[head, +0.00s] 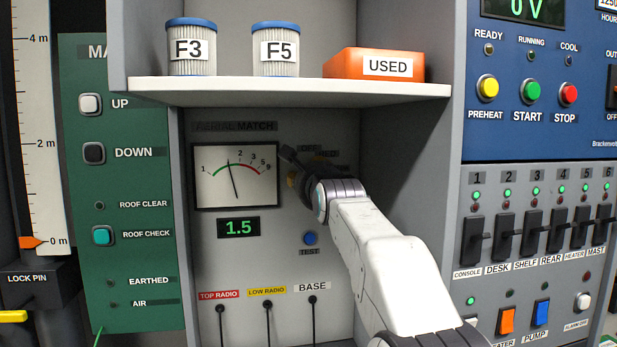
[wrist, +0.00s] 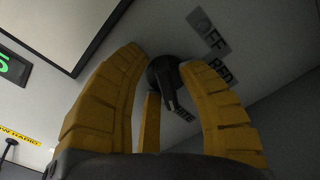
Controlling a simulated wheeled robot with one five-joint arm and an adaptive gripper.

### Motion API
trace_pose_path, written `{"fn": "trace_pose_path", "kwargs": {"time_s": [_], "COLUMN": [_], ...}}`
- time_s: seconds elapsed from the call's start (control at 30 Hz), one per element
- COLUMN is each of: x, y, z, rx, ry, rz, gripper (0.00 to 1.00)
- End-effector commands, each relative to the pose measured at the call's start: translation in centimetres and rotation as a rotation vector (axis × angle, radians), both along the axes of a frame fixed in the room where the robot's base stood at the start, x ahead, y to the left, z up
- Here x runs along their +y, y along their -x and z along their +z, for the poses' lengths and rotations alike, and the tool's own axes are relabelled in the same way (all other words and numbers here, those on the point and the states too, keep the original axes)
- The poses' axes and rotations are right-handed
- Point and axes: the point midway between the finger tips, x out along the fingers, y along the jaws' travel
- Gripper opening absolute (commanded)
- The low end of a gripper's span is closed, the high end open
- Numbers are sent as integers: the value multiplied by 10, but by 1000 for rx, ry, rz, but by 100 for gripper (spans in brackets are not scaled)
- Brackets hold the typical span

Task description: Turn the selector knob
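The selector knob (wrist: 165,75) is black, with a narrow raised grip, on the grey panel in the wrist view. Labels OFF (wrist: 208,34) and RED (wrist: 221,74) are to its right, with a partly hidden label below. My gripper (wrist: 160,65) has its yellow fingers spread around the knob, with a gap between the left finger and the raised grip. The right finger overlaps the knob's edge, and I cannot tell whether it touches. In the head view my gripper (head: 295,172) is at the panel, right of the meter, and my arm hides the knob.
The AERIAL MATCH meter (head: 236,176) and its 1.5 display (head: 238,228) are left of my gripper. A blue button (head: 310,238) is below. A shelf (head: 290,92) with two filters and an orange USED box overhangs above. The recess's side wall (head: 408,160) is to the right.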

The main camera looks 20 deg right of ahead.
Motion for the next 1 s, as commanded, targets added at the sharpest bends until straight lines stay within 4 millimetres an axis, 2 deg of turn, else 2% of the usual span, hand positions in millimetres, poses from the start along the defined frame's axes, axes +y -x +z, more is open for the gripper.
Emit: {"fn": "trace_pose_path", "kwargs": {"time_s": [0.03, 0.37, 0.57, 1.0], "x": [0, 0, 0, 0], "y": [0, 0, 0, 0], "z": [0, 0, -1, -2], "rx": [0, 1, 1, 31], "ry": [0, 0, 1, 137], "rz": [0, 0, 0, 0], "gripper": [29, 0, 0, 0]}}
